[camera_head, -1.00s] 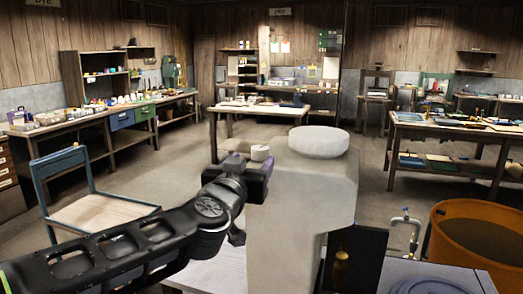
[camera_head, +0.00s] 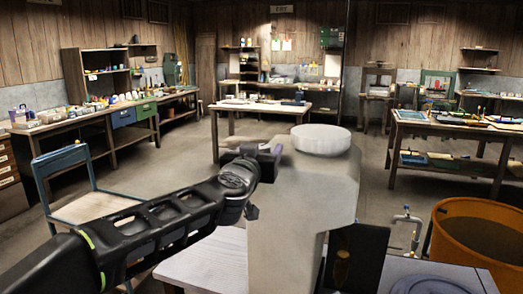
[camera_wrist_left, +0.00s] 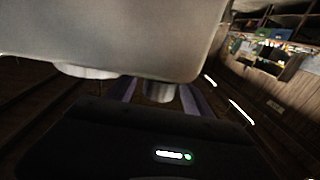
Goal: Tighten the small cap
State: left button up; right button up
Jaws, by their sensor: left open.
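In the left wrist view the mould's pale body (camera_wrist_left: 130,35) fills the top. A small grey cylinder, apparently the small cap (camera_wrist_left: 158,91), sits between the two purple fingers of my open left gripper (camera_wrist_left: 157,97); contact cannot be told. The small cap is hidden in the head view. My right gripper is not in view.
An orange tub (camera_head: 475,240) stands at the lower right, beside a metal tap (camera_head: 405,228). A dark panel (camera_head: 368,255) is just right of the mould. A blue-framed chair (camera_head: 85,200) is at the left. Workbenches line the walls, with open floor between.

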pick_arm(q)
jog(key=shift+c, duration=0.5)
grip_shut()
